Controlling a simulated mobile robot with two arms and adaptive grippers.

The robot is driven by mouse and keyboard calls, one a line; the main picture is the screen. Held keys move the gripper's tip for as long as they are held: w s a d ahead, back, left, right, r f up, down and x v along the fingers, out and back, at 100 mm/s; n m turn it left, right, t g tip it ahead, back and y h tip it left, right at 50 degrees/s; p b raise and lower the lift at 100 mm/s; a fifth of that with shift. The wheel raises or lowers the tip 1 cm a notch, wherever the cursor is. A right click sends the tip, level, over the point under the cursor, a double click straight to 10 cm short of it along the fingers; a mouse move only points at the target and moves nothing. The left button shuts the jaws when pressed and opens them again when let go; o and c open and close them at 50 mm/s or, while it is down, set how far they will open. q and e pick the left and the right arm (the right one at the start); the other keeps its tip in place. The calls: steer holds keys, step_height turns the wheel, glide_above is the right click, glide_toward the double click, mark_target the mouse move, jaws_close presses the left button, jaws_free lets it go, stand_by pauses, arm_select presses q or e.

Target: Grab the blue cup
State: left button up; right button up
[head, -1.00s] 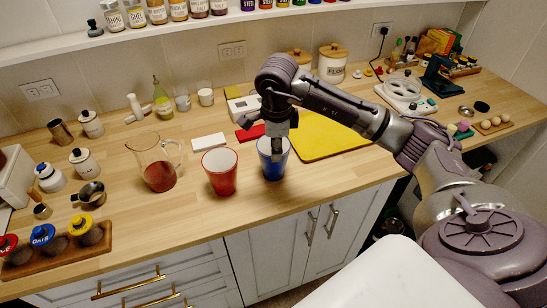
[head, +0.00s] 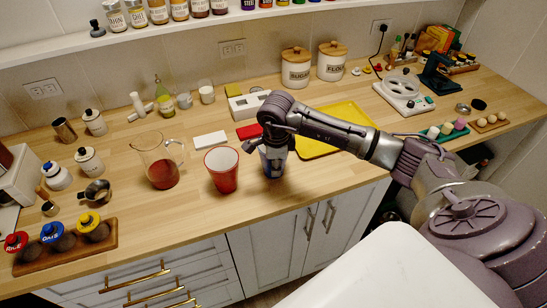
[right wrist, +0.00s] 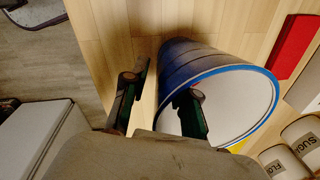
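The blue cup (head: 273,174) stands upright on the wooden counter, its upper part mostly hidden by my right gripper (head: 274,158). In the right wrist view, the cup (right wrist: 185,62) shows its blue outside, blue rim and white inside. My right gripper (right wrist: 158,108) is open there. One finger is outside the cup at the near wall, and the other lies over the cup's mouth, seemingly inside it. The wall appears to be between the fingers, with a gap still visible. My left gripper is not in view.
A red cup (head: 222,170) stands just left of the blue cup. A glass jug (head: 160,165) with red liquid is further left. Behind are a white block (head: 210,140), a red block (head: 249,131) and a yellow tray (head: 345,120). The counter's front edge is close by.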

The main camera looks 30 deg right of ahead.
jaws_close()
steer(key=shift+r, duration=0.2)
steer(key=shift+w+r+b, duration=0.1)
steer(key=shift+r+b, duration=0.6)
steer(key=shift+r, duration=0.4)
steer(key=shift+s+d+r+b, duration=0.1)
steer(key=shift+s+r+b, duration=0.1)
steer(key=shift+r, duration=0.25)
steer(key=shift+s+d+r+b, duration=0.1)
steer(key=shift+r+b, duration=0.1)
steer(key=shift+r, duration=0.2)
steer(key=s+d+r+b, duration=0.4)
steer(key=s+d+r, duration=0.2)
steer(key=s, duration=0.3)
steer(key=shift+d+r, duration=0.15)
steer(key=shift+r, duration=0.25)
stand_by(0.6)
